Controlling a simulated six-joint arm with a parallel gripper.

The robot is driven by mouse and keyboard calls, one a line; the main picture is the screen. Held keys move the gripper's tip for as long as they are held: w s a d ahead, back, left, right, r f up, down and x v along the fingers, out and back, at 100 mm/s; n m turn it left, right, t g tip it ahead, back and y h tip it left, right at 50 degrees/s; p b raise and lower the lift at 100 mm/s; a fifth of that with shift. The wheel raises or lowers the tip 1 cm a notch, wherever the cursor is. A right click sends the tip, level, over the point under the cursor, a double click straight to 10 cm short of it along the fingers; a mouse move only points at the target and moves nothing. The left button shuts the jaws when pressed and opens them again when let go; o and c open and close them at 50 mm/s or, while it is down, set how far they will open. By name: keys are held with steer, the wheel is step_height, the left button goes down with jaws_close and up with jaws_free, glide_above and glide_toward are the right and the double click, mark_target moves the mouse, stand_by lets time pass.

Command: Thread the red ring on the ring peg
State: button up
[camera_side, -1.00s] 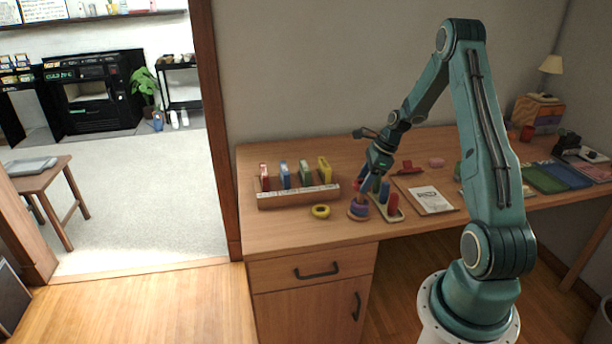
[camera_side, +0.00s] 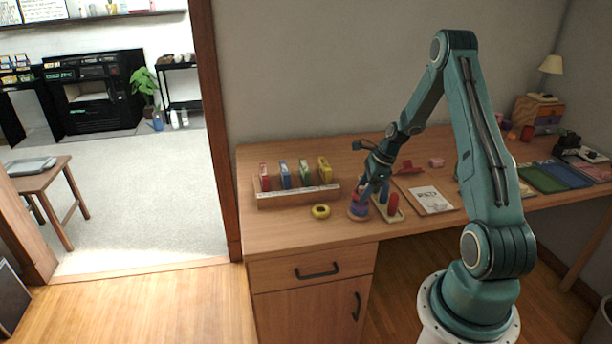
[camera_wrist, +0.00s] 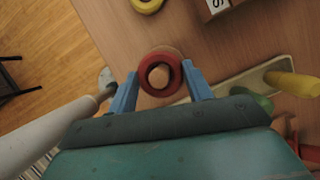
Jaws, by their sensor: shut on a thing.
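My gripper (camera_wrist: 160,88) is shut on the red ring (camera_wrist: 146,83), with one blue finger on each side of it. In the wrist view the pale wooden tip of the ring peg (camera_wrist: 158,75) shows inside the ring's hole, so the ring appears to be around the peg. In the side view the ring peg's stand with a purple ring (camera_side: 357,212) is at the desk's front, just below my gripper (camera_side: 364,198). The fingers partly hide the red ring there, and its height above the purple ring is hard to tell.
A yellow ring (camera_side: 320,211) lies left of the peg. A wooden rack (camera_side: 290,199) with several coloured blocks stands behind it. A pale board with coloured pegs (camera_side: 396,215) is close on the right, and a white booklet (camera_side: 431,200) lies beyond it.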

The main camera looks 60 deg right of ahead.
steer(key=shift+f, duration=0.45)
steer(key=shift+f, duration=0.2)
steer(key=o, duration=1)
steer(key=shift+r, duration=0.1)
steer(key=v, duration=1.3)
steer(key=shift+s+r, duration=0.2)
steer(key=shift+r, duration=0.05)
